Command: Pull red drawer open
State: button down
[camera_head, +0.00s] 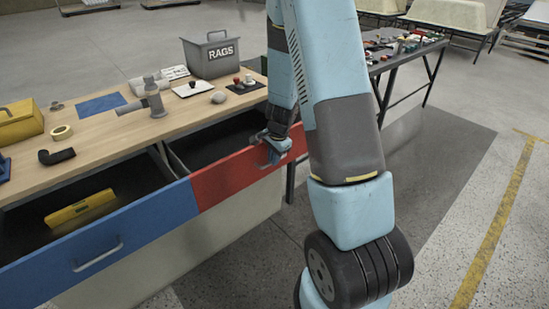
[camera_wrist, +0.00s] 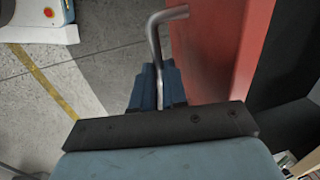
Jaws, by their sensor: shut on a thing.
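The red drawer (camera_head: 238,177) stands open at the right part of the workbench, and its dark inside shows behind the red front. Its front also shows in the wrist view (camera_wrist: 220,45). A bare metal bar handle (camera_wrist: 155,35) is fixed to that front. My gripper (camera_head: 275,150) is at the handle, and in the wrist view the blue fingers (camera_wrist: 158,92) are shut around the handle's bar. In the head view the fingertips are small and partly hidden by my arm.
The blue drawer (camera_head: 140,222) to the left is also open, with a yellow level (camera_head: 80,208) inside. The wooden bench top (camera_head: 110,135) holds several tools and a grey RAGS box (camera_head: 211,55). A dark table (camera_head: 395,60) stands behind my arm. Floor in front is clear.

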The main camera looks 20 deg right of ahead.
jog(key=shift+s+a+f, duration=0.1)
jog(key=shift+s+a, duration=0.1)
jog(key=shift+a, duration=0.05)
jog(key=c, duration=1.4)
grip_release()
jog(key=shift+d, duration=0.1)
jog(key=shift+o, duration=1.2)
jog(key=shift+w+d, duration=0.1)
jog(key=shift+d, duration=0.1)
notch_tip(320, 180, up, 14)
jog(key=s, duration=0.2)
jog(key=shift+d+f, duration=0.2)
jog(key=shift+d, duration=0.2)
jog(key=shift+s, duration=0.1)
